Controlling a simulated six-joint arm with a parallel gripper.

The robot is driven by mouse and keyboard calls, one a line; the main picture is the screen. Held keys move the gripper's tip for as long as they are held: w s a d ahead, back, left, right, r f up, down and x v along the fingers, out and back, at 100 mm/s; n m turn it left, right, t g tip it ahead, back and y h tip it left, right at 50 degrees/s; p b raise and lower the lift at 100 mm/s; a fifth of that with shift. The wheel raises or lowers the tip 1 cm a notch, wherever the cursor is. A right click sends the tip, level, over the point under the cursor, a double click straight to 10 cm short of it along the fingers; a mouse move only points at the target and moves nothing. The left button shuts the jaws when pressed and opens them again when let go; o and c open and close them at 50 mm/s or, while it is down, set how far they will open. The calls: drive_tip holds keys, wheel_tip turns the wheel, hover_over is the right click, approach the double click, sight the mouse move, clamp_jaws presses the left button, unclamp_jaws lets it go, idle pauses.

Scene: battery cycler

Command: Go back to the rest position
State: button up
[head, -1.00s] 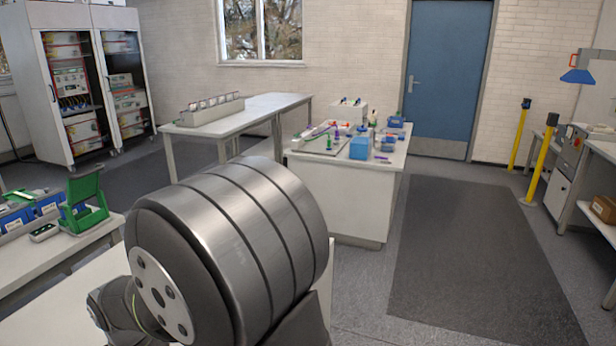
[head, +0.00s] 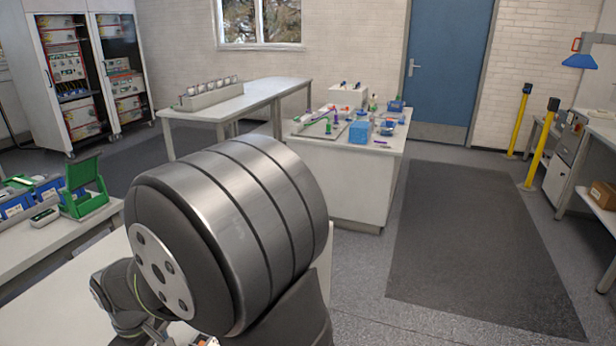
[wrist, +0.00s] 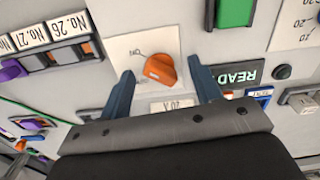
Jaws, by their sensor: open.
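In the wrist view my gripper (wrist: 160,88) is open, its two blue-grey fingers standing apart. An orange rotary knob (wrist: 160,69) on a pale square plate shows between and just beyond the fingertips. The jaws hold nothing, and whether a finger touches the knob cannot be told. In the head view a large grey metal joint of my own arm fills the lower middle; a little of the wrist shows below left of it, and the gripper's fingers are hidden.
In the head view a white bench (head: 350,180) holds small items, a long table (head: 270,92) stands behind, and a dark floor mat (head: 470,250) lies clear at right.

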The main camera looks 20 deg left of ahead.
drive_tip(key=n, duration=0.6)
drive_tip(key=shift+w+n, duration=0.1)
drive_tip(key=shift+n, duration=0.2)
